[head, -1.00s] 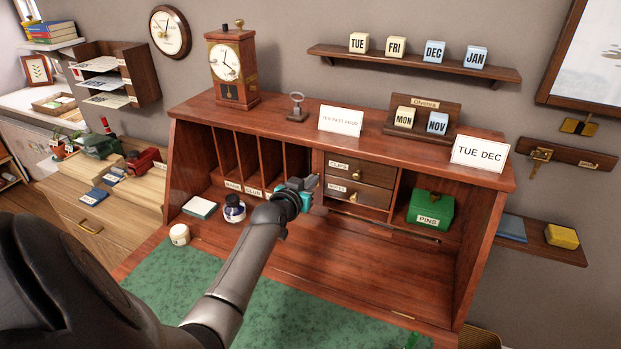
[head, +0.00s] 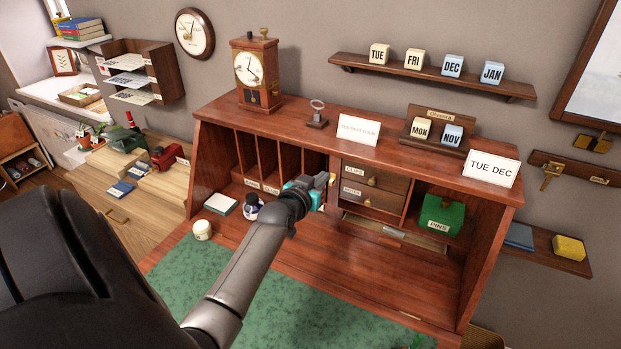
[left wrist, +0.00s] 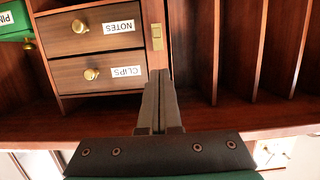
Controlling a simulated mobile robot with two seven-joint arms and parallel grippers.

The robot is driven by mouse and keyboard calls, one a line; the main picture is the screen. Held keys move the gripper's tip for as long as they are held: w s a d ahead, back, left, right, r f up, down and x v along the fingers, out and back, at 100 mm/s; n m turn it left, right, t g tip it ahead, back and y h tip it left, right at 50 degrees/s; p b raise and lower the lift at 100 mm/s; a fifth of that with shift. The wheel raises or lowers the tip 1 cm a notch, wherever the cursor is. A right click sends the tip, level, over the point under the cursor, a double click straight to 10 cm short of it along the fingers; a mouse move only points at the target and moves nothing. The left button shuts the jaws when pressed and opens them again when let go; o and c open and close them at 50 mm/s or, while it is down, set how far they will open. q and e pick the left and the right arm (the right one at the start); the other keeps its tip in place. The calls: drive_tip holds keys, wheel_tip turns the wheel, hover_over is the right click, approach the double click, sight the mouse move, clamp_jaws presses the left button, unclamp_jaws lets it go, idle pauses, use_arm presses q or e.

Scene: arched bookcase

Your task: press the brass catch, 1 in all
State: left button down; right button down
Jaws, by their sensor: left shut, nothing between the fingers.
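The brass catch (left wrist: 156,37) is a small upright plate on the divider beside the two small drawers, clear in the left wrist view. In the head view I cannot make it out; my gripper covers that area. My left gripper (head: 329,181) is shut and empty, in front of that divider. In the left wrist view its fingertips (left wrist: 160,73) point at the divider just below the catch in the picture; I cannot tell whether they touch anything. My right gripper is not in view.
The drawers NOTES (left wrist: 95,26) and CLIPS (left wrist: 99,76) sit beside the catch. Below them a shallow drawer (head: 394,233) stands out a little. A green PINS box (head: 441,214) stands right, an ink bottle (head: 252,207) left. The green desk mat (head: 285,303) is bare.

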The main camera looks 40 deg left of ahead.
use_arm(q)
drive_tip(key=p+v, duration=0.1)
drive_tip(key=v, duration=0.4)
drive_tip(key=shift+s+r, duration=0.1)
drive_tip(key=shift+s, duration=0.3)
drive_tip(key=shift+d, duration=0.1)
idle(0.5)
